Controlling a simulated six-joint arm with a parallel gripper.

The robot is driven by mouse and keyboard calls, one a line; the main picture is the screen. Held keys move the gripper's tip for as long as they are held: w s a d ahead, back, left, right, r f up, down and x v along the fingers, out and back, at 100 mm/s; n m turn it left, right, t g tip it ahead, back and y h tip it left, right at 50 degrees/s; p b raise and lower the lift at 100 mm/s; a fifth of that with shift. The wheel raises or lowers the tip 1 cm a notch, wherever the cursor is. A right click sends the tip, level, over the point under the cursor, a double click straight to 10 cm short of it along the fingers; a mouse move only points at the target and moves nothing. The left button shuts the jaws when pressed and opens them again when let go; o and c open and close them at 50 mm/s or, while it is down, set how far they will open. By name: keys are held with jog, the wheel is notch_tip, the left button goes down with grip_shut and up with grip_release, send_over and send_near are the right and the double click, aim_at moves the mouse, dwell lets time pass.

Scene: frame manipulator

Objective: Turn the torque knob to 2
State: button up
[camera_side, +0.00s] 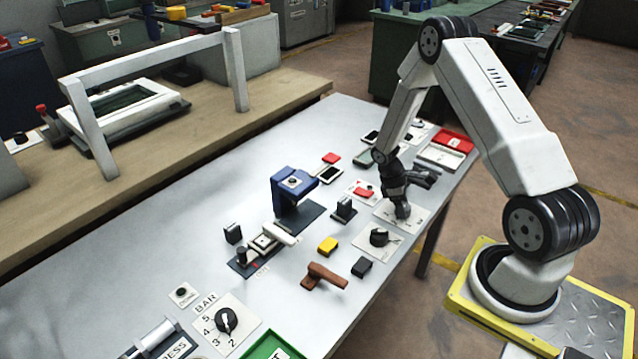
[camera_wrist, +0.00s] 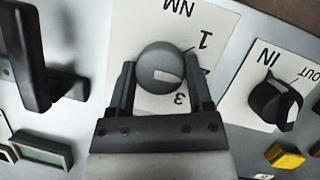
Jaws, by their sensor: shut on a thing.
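The torque knob (camera_wrist: 158,62) is a round dark knob with a pale pointer mark, on a white plate (camera_wrist: 150,20) lettered NM. In the wrist view the mark points right and slightly down, between the 1 and the 3. The numeral between these is mostly hidden by a finger. My gripper (camera_wrist: 160,82) is shut on the knob, one finger on each side. In the side view my gripper (camera_side: 402,210) points down onto the plate (camera_side: 417,222) near the table's right edge, and hides most of the knob.
An IN/OUT knob (camera_side: 379,237) stands close by; it also shows in the wrist view (camera_wrist: 268,100). A black upright handle (camera_wrist: 35,60) stands on the other side. A BAR knob (camera_side: 226,320), a brown lever (camera_side: 322,277) and a blue press (camera_side: 290,190) are farther off.

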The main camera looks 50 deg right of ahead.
jog(key=o, duration=1.3)
jog(key=shift+c, duration=0.2)
jog(key=v, duration=0.7)
jog(key=shift+w+r, duration=0.15)
jog(key=shift+r, duration=0.2)
jog(key=s+a+r+m+t, duration=0.1)
jog(key=a+r, duration=0.3)
jog(key=a, duration=0.4)
jog(key=s+a+r+m+t+y, duration=0.1)
jog(key=s+a+r+m+t, duration=0.1)
jog(key=a, duration=0.6)
jog(key=s+a+r+m+t, duration=0.1)
jog(key=a+r+t, duration=0.2)
jog(key=a+r, duration=0.3)
jog(key=a, duration=0.2)
jog(key=shift+s+a+r+t+y, duration=0.25)
jog(key=shift+a+r+t+y, duration=0.05)
jog(key=shift+a+r+y, duration=0.1)
